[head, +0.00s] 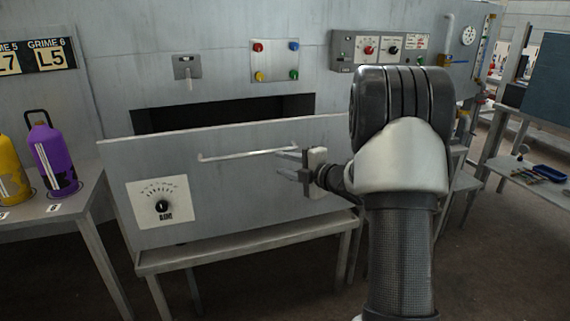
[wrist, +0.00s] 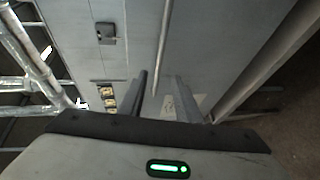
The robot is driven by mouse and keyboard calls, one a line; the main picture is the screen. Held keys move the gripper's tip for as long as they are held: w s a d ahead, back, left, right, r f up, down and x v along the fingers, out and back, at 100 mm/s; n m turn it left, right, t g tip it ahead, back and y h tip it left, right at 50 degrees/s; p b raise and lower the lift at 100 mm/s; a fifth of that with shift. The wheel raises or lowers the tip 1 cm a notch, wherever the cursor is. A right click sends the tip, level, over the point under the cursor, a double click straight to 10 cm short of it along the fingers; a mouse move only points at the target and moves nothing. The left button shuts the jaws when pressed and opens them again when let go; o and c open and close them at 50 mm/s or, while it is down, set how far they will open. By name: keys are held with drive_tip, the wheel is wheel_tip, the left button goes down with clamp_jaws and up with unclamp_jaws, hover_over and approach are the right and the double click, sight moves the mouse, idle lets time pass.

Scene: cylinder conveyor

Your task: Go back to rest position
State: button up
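My gripper (head: 281,164) is in front of the grey front panel (head: 240,215), near the right end of its long bar handle (head: 225,155). The two fingers are apart, with nothing held between them. In the wrist view, my gripper (wrist: 160,85) shows both fingers spread, and the handle (wrist: 162,45) runs into the picture space between them. I cannot tell whether the fingers touch the handle. My arm covers the right part of the machine in the head view.
A dark opening (head: 225,112) shows above the panel. A purple bottle (head: 54,158) and a yellow bottle (head: 9,170) stand on the left table (head: 75,198). A control box (head: 381,48) is at the upper right. A side bench (head: 515,164) stands at the right.

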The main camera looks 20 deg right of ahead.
idle(0.3)
drive_tip(key=s+r+m+g+h, duration=0.2)
drive_tip(key=s+r+m+h, duration=0.65)
drive_tip(key=r+m, duration=0.25)
drive_tip(key=s+a+f+m+g+y, duration=0.15)
drive_tip(key=s+a+m, duration=0.25)
drive_tip(key=s, duration=0.7)
drive_tip(key=s+a+f+m+g, duration=0.3)
drive_tip(key=s+a, duration=0.1)
drive_tip(key=s, duration=0.7)
drive_tip(key=s+a+f+m+g+y, duration=0.1)
drive_tip(key=s+a+f+m+g, duration=0.2)
drive_tip(key=s, duration=0.8)
wheel_tip(320, 180, up, 25)
drive_tip(key=p, duration=2.3)
drive_tip(key=shift+w+a+m, duration=0.25)
drive_tip(key=shift+w+m, duration=0.05)
drive_tip(key=shift+w, duration=0.15)
drive_tip(key=shift+a, duration=0.1)
